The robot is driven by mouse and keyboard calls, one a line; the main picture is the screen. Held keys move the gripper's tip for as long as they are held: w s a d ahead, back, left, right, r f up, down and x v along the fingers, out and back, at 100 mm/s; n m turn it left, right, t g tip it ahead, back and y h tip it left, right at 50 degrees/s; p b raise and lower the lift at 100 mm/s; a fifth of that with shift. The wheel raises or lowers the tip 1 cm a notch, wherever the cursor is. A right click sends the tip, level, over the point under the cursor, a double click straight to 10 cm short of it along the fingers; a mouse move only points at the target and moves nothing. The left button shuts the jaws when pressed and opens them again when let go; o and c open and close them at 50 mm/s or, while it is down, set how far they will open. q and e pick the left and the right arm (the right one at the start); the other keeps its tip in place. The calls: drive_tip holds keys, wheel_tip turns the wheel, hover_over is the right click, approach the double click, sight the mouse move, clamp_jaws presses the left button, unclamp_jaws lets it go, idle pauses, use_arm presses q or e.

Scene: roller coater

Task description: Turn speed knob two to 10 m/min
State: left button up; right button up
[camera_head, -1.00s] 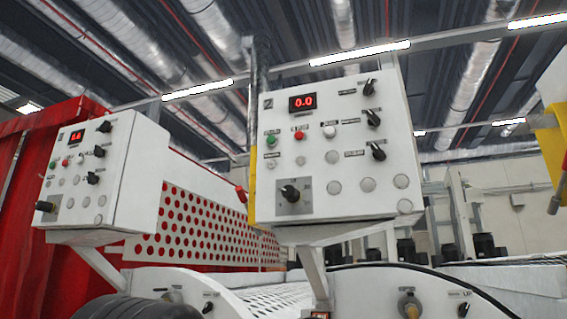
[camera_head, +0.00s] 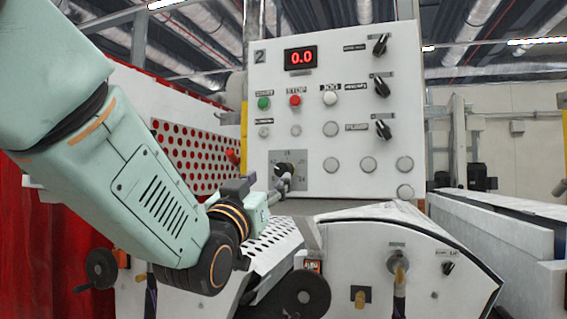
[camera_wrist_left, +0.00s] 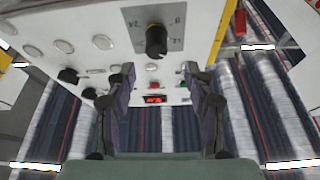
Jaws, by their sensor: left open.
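Control panel two (camera_head: 340,110) is a white box marked "2" with a red display (camera_head: 301,58) reading 0.0. The black speed knob (camera_head: 282,169) sits on a grey dial plate at its lower left. My right gripper is out of view.
Green, red and white buttons (camera_head: 330,98) sit above the knob, with several black selector switches (camera_head: 381,87) at the right. A machine housing (camera_head: 390,245) with handles stands below the panel.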

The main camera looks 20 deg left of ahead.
sight(281, 171)
use_arm(q)
drive_tip(key=shift+w+r+b, duration=0.1)
drive_tip(key=shift+w+b, duration=0.35)
drive_tip(key=shift+w, duration=0.25)
drive_tip(key=x, duration=0.2)
drive_tip(key=d+p+x, duration=0.1)
drive_tip(key=x, duration=0.2)
drive_tip(key=shift+r, duration=0.1)
drive_tip(key=shift+w+a+p, duration=0.1)
drive_tip(key=shift+w+p, duration=0.25)
drive_tip(key=shift+w, duration=0.05)
drive_tip(key=shift+w+a+r, duration=0.1)
drive_tip(key=shift+w+a, duration=0.15)
drive_tip(key=shift+a, duration=0.1)
drive_tip(key=shift+s+d+r, duration=0.1)
drive_tip(key=shift+d, duration=0.4)
drive_tip(key=shift+c, duration=0.7)
drive_tip(key=shift+a, duration=0.3)
drive_tip(key=c, duration=0.6)
drive_tip(key=shift+d, duration=0.1)
clamp_jaws()
